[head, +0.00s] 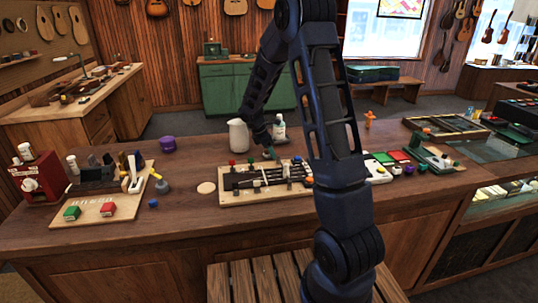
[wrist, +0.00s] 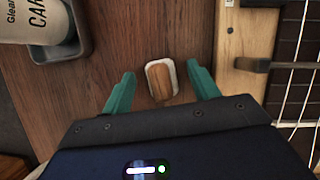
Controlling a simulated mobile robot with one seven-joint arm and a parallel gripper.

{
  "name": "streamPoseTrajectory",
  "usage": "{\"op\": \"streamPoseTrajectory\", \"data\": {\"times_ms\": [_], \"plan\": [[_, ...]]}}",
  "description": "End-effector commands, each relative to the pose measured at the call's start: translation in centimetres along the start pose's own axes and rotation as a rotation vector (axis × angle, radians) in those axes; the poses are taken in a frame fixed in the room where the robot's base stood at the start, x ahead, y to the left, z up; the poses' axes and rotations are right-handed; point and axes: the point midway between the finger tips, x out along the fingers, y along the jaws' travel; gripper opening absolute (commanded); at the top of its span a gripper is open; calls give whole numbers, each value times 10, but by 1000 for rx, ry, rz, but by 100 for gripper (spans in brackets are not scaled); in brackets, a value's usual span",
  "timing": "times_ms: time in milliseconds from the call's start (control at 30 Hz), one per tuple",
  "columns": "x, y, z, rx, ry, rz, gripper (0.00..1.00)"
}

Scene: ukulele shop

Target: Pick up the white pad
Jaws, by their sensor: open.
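The white pad (wrist: 150,66) lies on the brown wooden counter in the wrist view. It is a small rounded block with a white rim and a brown, wood-like top. My gripper (wrist: 160,72) is open, with one teal fingertip on each side of the pad. I see a gap on both sides, and the gap on the right looks narrower. In the head view my gripper (head: 271,153) is low over the counter, behind the neck jig. I cannot make out the pad there.
A wooden board with a fretted neck (head: 262,184) lies close by; its edge (wrist: 236,40) is right of my gripper. A labelled bottle (wrist: 32,20) stands in a grey tray (wrist: 75,50) at left. A white pitcher (head: 238,137) stands beside my gripper.

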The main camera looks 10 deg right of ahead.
Motion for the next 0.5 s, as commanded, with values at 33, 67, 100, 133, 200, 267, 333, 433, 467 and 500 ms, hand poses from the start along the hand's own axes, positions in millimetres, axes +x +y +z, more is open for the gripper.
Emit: {"op": "streamPoseTrajectory", "data": {"times_ms": [33, 67, 100, 133, 200, 267, 333, 433, 467, 500], "plan": [[0, 0, 0, 0, 0, 0, 60], [0, 0, 0, 0, 0, 0, 60], [0, 0, 0, 0, 0, 0, 58], [0, 0, 0, 0, 0, 0, 52], [0, 0, 0, 0, 0, 0, 38], [0, 0, 0, 0, 0, 0, 27], [0, 0, 0, 0, 0, 0, 13], [0, 0, 0, 0, 0, 0, 12], [0, 0, 0, 0, 0, 0, 12], [0, 0, 0, 0, 0, 0, 12]]}}
